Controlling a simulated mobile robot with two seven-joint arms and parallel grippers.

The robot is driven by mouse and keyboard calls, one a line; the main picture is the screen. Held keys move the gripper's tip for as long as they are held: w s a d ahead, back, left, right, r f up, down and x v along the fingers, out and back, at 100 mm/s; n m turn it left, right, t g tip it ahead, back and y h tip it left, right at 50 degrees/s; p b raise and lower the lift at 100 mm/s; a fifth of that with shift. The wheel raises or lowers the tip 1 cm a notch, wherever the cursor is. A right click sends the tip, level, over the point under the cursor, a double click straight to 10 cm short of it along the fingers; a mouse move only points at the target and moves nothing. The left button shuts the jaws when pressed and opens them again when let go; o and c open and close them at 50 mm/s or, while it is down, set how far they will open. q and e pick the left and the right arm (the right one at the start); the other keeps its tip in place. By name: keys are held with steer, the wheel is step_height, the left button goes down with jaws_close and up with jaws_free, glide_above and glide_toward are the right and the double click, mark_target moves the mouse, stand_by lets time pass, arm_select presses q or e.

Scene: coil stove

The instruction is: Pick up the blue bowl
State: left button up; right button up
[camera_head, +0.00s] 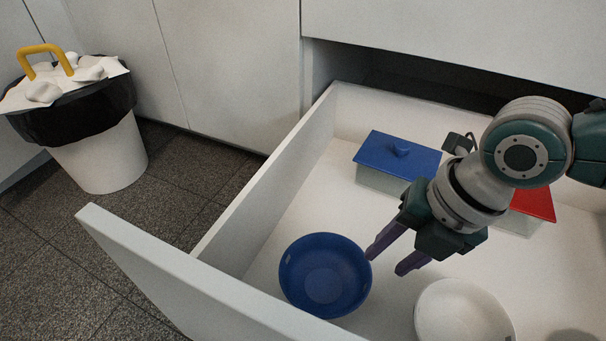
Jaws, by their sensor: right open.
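The blue bowl (324,285) sits upright in the open white drawer, close to the drawer's front panel. My right gripper (384,263) comes in from the right over the drawer, with its two purple fingers apart and nothing between them. One fingertip appears close to the bowl's right rim; I cannot tell whether it touches. My left gripper is not in view.
The drawer (273,178) also holds a white bowl (460,312) on the right and a blue-lidded container (397,155) at the back. A red-lidded container (533,204) is partly behind my arm. A full trash bin (100,158) stands on the floor at left.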

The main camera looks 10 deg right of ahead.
mark_target(369, 279)
steer(key=b+x, duration=0.2)
steer(key=x, duration=0.1)
steer(key=shift+a+f, duration=0.1)
steer(key=shift+f, duration=0.15)
steer(key=b+x, duration=0.2)
steer(key=b, duration=0.1)
steer(key=b+x, duration=0.1)
steer(key=x, duration=0.1)
steer(key=shift+s+f, duration=0.1)
steer(key=shift+s, duration=0.15)
steer(key=shift+w+a+f+b, duration=0.1)
steer(key=shift+f+b, duration=0.25)
steer(key=shift+b, duration=0.2)
steer(key=shift+r, duration=0.1)
jaws_close()
